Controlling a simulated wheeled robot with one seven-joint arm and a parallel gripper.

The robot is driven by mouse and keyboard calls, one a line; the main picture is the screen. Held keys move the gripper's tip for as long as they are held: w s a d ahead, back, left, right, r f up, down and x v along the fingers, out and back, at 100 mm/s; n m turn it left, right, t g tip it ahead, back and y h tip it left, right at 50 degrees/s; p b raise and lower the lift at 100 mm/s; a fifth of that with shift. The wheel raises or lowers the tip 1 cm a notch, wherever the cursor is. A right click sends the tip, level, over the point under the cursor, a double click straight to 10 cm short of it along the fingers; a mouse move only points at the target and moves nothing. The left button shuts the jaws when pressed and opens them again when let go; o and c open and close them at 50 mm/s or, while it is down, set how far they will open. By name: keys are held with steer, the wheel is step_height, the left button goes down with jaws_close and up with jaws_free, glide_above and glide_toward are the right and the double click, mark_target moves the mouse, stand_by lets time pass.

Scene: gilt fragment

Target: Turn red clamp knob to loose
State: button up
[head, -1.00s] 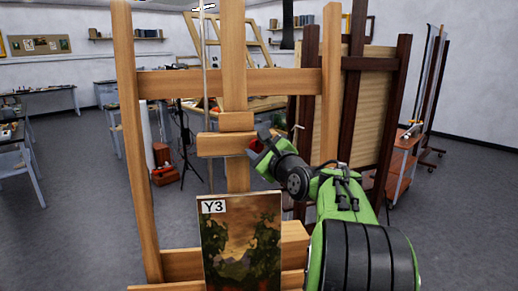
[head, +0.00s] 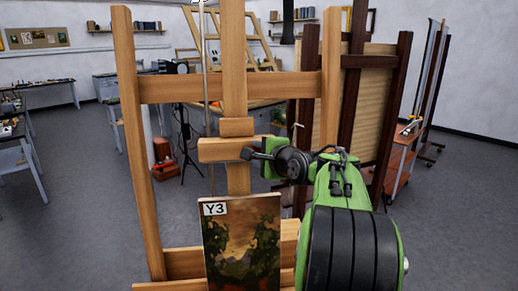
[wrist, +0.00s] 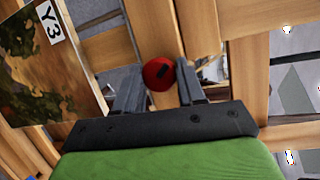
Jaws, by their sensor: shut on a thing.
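The red clamp knob (wrist: 153,79) is a round red disc with a dark mark on its face. It sits at the wooden easel (head: 234,65), among the bars in the wrist view. My gripper (wrist: 160,84) is shut on the knob, with one finger on each side. In the head view my gripper (head: 248,155) is at the right end of the easel's short crossblock (head: 216,149), and the knob is hidden there. A painting (head: 240,245) labelled Y3 stands on the easel below; it also shows at the left of the wrist view (wrist: 35,65).
A dark easel with a panel (head: 368,110) stands close behind on the right, beside an orange trolley (head: 397,178). A tripod (head: 187,150) and a red box (head: 163,170) are behind.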

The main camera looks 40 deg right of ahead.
steer(key=n, duration=0.1)
steer(key=n+g, duration=0.1)
steer(key=n, duration=0.1)
steer(key=n+g+p, duration=0.1)
steer(key=n, duration=0.1)
steer(key=shift+w+a+r+h, duration=0.1)
steer(key=shift+r+h, duration=0.15)
steer(key=shift+h, duration=0.05)
steer(key=shift+w+a+f+n+g+h+b, duration=0.1)
steer(key=shift+n+g+h+b, duration=0.75)
steer(key=shift+n, duration=1.9)
steer(key=shift+a+f+n+g+h+b, duration=0.1)
steer(key=shift+n+g+h+b, duration=0.25)
steer(key=shift+n+h+b, duration=1.7)
steer(key=shift+w+a+n+g+h+p, duration=0.15)
steer(key=shift+n+g+h, duration=0.55)
steer(key=shift+n, duration=2.8)
steer(key=shift+s, duration=0.1)
steer(key=o, duration=1.1)
steer(key=shift+f, duration=0.1)
steer(key=shift+c, duration=0.2)
